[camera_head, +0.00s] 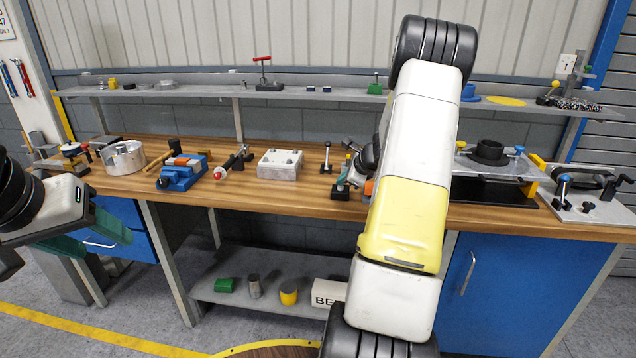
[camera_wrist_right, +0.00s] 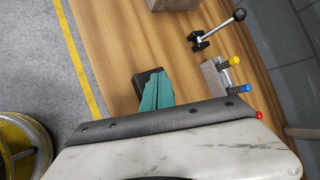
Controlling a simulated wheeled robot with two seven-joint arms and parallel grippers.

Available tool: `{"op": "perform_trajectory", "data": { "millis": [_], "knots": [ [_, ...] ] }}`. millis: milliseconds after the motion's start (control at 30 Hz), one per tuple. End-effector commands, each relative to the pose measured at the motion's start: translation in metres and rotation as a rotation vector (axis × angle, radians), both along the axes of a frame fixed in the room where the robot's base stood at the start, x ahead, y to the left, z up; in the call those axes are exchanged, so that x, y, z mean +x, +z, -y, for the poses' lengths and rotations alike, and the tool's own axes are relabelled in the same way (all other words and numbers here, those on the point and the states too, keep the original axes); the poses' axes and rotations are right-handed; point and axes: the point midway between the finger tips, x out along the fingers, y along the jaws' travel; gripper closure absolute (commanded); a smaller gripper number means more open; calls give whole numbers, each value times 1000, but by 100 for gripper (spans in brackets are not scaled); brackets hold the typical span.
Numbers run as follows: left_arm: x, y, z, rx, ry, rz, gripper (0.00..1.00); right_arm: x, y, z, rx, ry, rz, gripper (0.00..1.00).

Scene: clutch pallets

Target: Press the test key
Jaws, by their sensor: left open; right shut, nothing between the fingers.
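A small dark block (camera_wrist_right: 148,82) sits on the wooden bench, right at the teal fingertips of my right gripper (camera_wrist_right: 155,92). No label shows on it, so I cannot tell whether it is the test key. The right fingers are shut together and overlap the block in the wrist view; touching or just above is unclear. In the head view the dark block (camera_head: 341,191) shows left of my right arm, which hides much of that spot. My left gripper (camera_head: 95,238) is open and empty, in front of the bench at the left.
Beside the dark block are a grey block with yellow and blue pins (camera_wrist_right: 215,76) and a ball-topped lever (camera_wrist_right: 212,30). A pale metal block (camera_head: 280,165), a blue vise (camera_head: 180,178) and a metal cylinder (camera_head: 123,158) stand further left. A shelf (camera_head: 210,90) runs behind.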

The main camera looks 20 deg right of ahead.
Motion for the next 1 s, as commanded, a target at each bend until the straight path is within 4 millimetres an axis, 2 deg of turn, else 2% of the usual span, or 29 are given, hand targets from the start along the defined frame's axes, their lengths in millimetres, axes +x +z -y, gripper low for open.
{"op": "perform_trajectory", "data": {
  "millis": [733,1000],
  "knots": [
    [0,0,0,0,0,0,46,0,-6,0,1,0,-1,100],
    [0,0,0,0,0,0,46,0,3,0,-1,-1,0,100]
  ]
}}
